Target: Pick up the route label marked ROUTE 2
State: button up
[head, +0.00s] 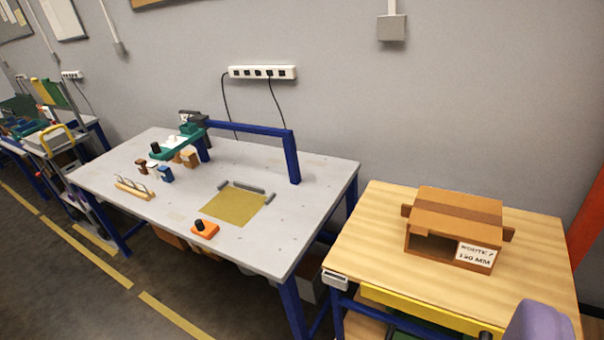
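The route label (476,256) is a small white card with black print. It reads ROUTE 2 (the digit is a little unclear) with a second line that looks like 150 MM. It sits at the right of the front of a brown wooden box-like holder (458,212), which has a dark opening to the left of the label. I cannot tell how the label is held there. The holder stands on a light wooden table (375,240) at the right. My gripper cannot be made out in this view, and nothing covers the label.
A grey workbench (310,210) with blue legs stands left of the wooden table. A rounded purple-grey shape (538,322) cuts in at the bottom right. Floor shows at lower left.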

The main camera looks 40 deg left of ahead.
aim_at(120, 179)
jog(key=k+j, duration=0.1)
jog(key=j, duration=0.55)
jog(key=k+j, duration=0.1)
jog(key=j, duration=0.55)
jog(key=k+j, duration=0.1)
jog(key=j, duration=0.55)
jog(key=k+j, duration=0.1)
jog(key=j, duration=0.55)
jog(key=k+j, duration=0.15)
jog(key=j, duration=0.4)
jog(key=k+j, duration=0.1)
jog(key=j, duration=0.4)
jog(key=k+j, duration=0.15)
jog(key=j, duration=0.4)
jog(key=k+j, duration=0.1)
jog(key=j, duration=0.4)
jog(key=k+j+u, duration=0.1)
jog(key=j, duration=0.45)
jog(key=k+j, duration=0.15)
jog(key=j, duration=0.4)
jog(key=k+j, duration=0.1)
jog(key=j, duration=0.4)
jog(key=k+j, duration=0.15)
jog(key=j, duration=0.25)
jog(key=k+j, duration=0.15)
jog(key=j, duration=0.2)
